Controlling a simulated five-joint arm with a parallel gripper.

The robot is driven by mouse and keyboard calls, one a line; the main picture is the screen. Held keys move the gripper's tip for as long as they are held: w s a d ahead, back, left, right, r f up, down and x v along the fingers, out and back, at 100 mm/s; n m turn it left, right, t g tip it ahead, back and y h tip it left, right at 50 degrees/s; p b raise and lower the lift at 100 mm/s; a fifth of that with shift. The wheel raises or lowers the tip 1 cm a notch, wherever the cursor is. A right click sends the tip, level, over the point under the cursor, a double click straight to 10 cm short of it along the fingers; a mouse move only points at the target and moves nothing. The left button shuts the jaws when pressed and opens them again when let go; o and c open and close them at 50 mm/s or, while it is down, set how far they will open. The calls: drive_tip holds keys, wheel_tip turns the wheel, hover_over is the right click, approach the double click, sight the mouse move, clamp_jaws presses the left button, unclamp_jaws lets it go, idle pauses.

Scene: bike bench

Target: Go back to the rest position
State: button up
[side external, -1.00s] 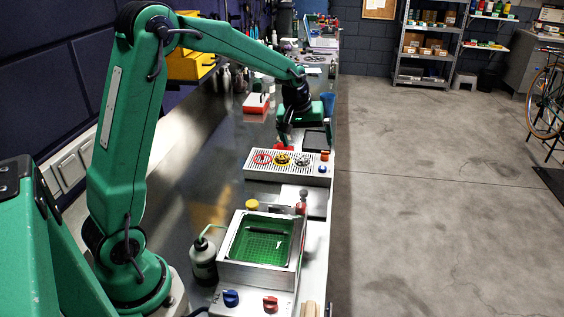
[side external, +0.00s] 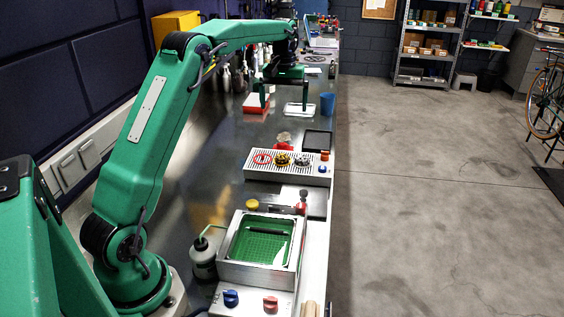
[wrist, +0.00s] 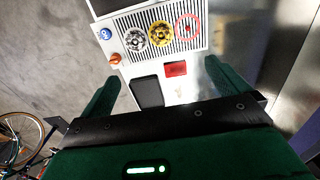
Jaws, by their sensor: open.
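My gripper (side external: 284,100) is raised above the bench, with its two green fingers spread and nothing between them. In the wrist view my gripper (wrist: 160,72) also shows its fingers wide apart. A small red block (side external: 283,147) with a pale piece on or behind it stands on the bench, nearer the camera than my gripper and apart from it. The red block also shows in the wrist view (wrist: 176,69). The slotted grey rack (side external: 258,174) holds a red ring (side external: 262,158), a yellow cog (side external: 282,159) and a dark silver cog (side external: 303,160).
A green-lined basin (side external: 287,219), a grey bottle (side external: 203,259) and blue and red knobs (side external: 231,298) are near the front. A black pad (side external: 317,141), a blue cup (side external: 327,104) and a red-and-white box (side external: 256,103) are farther back.

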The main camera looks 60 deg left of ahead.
drive_tip(key=shift+f, duration=5)
drive_tip(key=shift+r, duration=0.1)
wheel_tip(320, 180, up, 10)
